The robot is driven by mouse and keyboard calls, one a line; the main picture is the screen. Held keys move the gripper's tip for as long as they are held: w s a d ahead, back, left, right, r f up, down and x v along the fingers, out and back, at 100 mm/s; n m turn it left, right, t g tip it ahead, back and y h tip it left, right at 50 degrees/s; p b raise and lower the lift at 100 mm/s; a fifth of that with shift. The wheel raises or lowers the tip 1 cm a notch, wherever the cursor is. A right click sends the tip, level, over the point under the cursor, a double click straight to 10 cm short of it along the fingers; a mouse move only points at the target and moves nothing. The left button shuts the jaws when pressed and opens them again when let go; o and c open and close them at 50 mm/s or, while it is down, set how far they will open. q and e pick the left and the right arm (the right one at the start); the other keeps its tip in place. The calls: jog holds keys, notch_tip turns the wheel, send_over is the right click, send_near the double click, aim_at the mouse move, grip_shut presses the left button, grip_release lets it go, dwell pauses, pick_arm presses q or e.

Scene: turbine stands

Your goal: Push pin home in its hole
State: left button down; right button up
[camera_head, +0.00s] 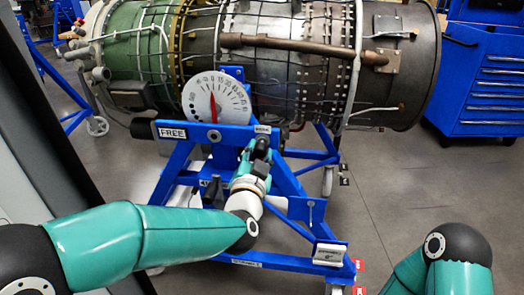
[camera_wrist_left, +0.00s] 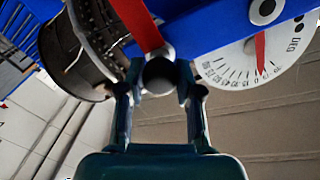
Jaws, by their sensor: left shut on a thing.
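In the left wrist view, the pin (camera_wrist_left: 158,76) shows as a dark round grey end between the two fingertips. My left gripper (camera_head: 261,148) is shut on it, up against the blue stand (camera_head: 288,185) just below the dial. A red strip (camera_wrist_left: 137,24) runs up from beside the pin in the wrist view. The hole is hidden behind the pin and fingers, so I cannot tell how deep the pin sits. In the head view the gripper mostly covers the pin. My right arm shows at the lower right, but its gripper is out of view.
A white dial (camera_head: 216,98) with a red pointer is fixed on the stand, above a FREE label (camera_head: 173,133). The turbine (camera_head: 270,55) lies across the stand. A blue tool cabinet (camera_head: 485,85) stands at the right. Grey floor right of the stand is clear.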

pick_arm(q)
jog(key=shift+s, duration=0.15)
jog(key=shift+s+a, duration=0.1)
jog(key=shift+s, duration=0.25)
jog(key=shift+s, duration=0.15)
dwell(0.3)
jog(key=shift+s+a+b, duration=0.2)
jog(key=shift+s+b, duration=0.3)
jog(key=shift+s, duration=0.6)
jog(key=shift+s+a+b, duration=0.2)
jog(key=shift+s+a, duration=0.05)
jog(key=shift+s, duration=1)
jog(key=shift+s+a+b, duration=0.15)
jog(key=shift+s+a, duration=0.05)
jog(key=shift+s, duration=1)
